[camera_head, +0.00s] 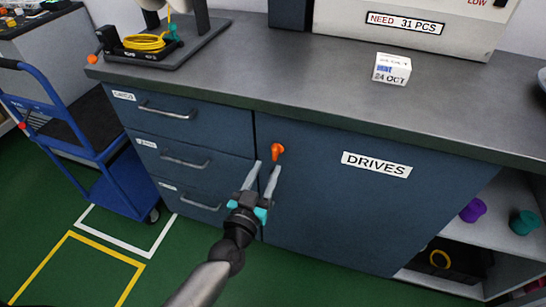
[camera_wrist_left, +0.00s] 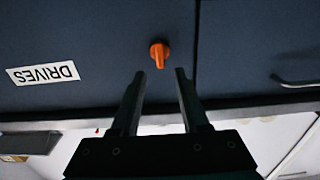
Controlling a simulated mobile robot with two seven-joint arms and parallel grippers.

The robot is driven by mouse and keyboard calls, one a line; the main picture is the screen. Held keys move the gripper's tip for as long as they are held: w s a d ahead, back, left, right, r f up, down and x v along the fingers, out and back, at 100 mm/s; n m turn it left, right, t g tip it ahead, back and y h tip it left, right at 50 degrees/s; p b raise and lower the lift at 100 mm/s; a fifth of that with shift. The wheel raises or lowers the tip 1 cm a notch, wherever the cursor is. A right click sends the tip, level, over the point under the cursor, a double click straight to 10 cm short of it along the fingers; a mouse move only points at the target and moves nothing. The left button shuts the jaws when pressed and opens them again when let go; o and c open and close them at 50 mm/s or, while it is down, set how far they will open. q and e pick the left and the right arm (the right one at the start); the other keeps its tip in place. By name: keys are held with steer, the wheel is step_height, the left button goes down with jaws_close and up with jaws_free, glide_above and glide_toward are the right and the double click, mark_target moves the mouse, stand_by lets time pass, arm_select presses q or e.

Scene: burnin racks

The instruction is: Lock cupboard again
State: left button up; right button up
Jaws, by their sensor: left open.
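The cupboard door (camera_head: 340,215) is dark blue, carries a white DRIVES label and looks closed. Its orange knob (camera_head: 277,151) sits near the door's upper left edge. The knob also shows in the left wrist view (camera_wrist_left: 159,54), just beyond my fingertips, with its handle part lying roughly upright in that picture. My left gripper (camera_head: 266,170) is open, with its two fingers pointing at the knob. In the left wrist view my left gripper (camera_wrist_left: 159,76) has an empty gap and appears apart from the knob. My right gripper is not in view.
Drawers with metal handles (camera_head: 186,162) are left of the door. A blue trolley (camera_head: 110,170) stands at the left. Open shelves (camera_head: 490,235) are at the right. Green floor in front is clear.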

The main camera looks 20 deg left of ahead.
mark_target(274, 153)
arm_select(q)
steer(key=w+b, duration=0.1)
steer(key=w, duration=0.3)
steer(key=shift+w+d, duration=0.1)
steer(key=shift+w, duration=0.95)
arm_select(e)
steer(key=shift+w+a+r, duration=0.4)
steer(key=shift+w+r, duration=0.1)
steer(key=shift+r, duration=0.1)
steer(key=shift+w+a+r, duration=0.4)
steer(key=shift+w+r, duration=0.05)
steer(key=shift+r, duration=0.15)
arm_select(q)
jaws_close()
